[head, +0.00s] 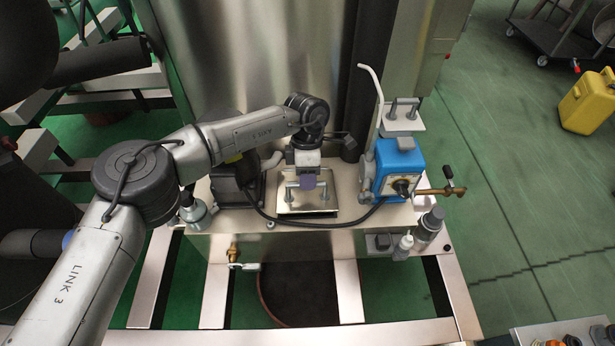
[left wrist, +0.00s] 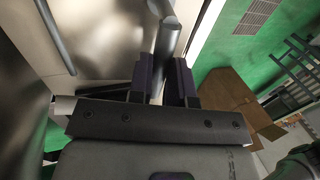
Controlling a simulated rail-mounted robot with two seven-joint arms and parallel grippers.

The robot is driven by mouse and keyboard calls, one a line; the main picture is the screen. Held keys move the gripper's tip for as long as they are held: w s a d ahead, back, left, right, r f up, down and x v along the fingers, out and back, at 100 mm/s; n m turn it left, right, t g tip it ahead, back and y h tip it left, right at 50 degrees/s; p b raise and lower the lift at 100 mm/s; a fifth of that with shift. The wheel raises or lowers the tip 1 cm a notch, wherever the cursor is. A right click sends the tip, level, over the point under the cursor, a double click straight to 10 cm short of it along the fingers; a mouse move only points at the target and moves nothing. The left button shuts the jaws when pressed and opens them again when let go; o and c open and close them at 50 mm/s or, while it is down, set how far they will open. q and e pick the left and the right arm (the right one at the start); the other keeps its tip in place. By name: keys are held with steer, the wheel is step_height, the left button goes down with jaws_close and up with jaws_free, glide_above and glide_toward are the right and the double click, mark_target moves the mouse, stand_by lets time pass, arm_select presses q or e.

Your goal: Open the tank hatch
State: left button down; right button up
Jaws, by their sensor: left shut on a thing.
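The tank (head: 215,240) is a low steel box on a green-floored frame. Its hatch (head: 327,202), a square metal plate with a bar handle, lies in the middle of the tank top and looks shut. My left gripper (head: 308,180) reaches down over the hatch. In the left wrist view its dark fingers (left wrist: 164,82) are shut on a grey bar, the hatch handle (left wrist: 167,45). The gripper hides part of the handle and plate in the head view. My right gripper is not in view.
A blue box (head: 400,165) with a brass valve (head: 445,190) stands right of the hatch. A dark motor (head: 232,183) stands left of it. Bottles (head: 428,225) sit at the right end. A black cable crosses in front of the hatch. A steel wall rises behind.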

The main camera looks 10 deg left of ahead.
arm_select(q)
steer(key=shift+w+a+r+p, duration=0.15)
steer(key=shift+w+r+p, duration=0.35)
steer(key=shift+r, duration=0.25)
steer(key=shift+w+a+r, duration=0.15)
steer(key=shift+w+r, duration=0.05)
steer(key=shift+w, duration=0.3)
steer(key=shift+w+a, duration=0.25)
steer(key=shift+w, duration=0.4)
steer(key=shift+w+r, duration=0.2)
steer(key=shift+w, duration=0.35)
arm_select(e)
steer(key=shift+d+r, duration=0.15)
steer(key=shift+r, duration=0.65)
arm_select(q)
steer(key=c, duration=1.4)
jaws_free()
steer(key=o, duration=0.3)
steer(key=shift+r, duration=0.15)
steer(key=shift+o, duration=0.2)
steer(key=shift+r, duration=0.1)
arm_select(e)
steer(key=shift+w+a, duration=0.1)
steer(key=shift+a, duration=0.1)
